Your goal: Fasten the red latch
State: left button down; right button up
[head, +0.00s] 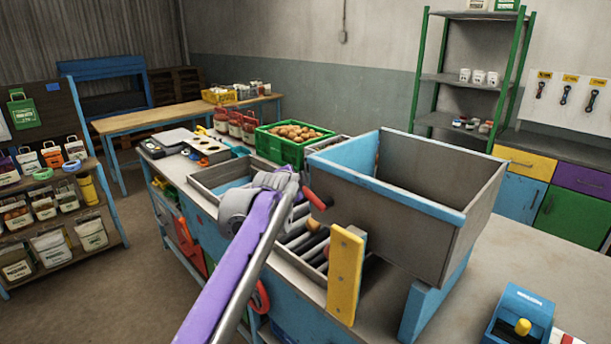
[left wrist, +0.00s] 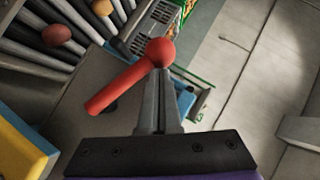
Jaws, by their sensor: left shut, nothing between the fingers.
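The red latch (head: 316,199) is a short red bar beside the grey hopper with blue edges (head: 392,193), above the roller bed. In the left wrist view the latch (left wrist: 122,86) lies slanted, with a round red knob at its upper right end. My left gripper (head: 297,186), on the purple arm, is shut and empty, close beside the latch. In the left wrist view its closed fingertips (left wrist: 160,78) are right at the knob; I cannot tell whether they touch it. My right gripper is not in view.
A yellow upright plate (head: 345,275) stands right of my arm, near the rollers (head: 305,240). A green crate of potatoes (head: 283,147) stands behind. A blue device with a yellow knob (head: 519,318) sits at the front right. The right side of the worktop has free room.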

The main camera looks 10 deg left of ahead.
pick_arm(q)
jog(key=shift+w+a+f, duration=0.3)
jog(key=shift+a+f, duration=0.05)
jog(key=shift+f, duration=0.25)
jog(key=shift+w+a+f, duration=0.25)
jog(key=shift+a+f, duration=0.1)
jog(key=shift+f, duration=0.25)
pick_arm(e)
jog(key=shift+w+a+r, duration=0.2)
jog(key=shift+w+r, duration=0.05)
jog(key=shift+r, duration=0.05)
pick_arm(q)
jog(key=shift+a+f, duration=0.1)
jog(key=shift+f, duration=0.15)
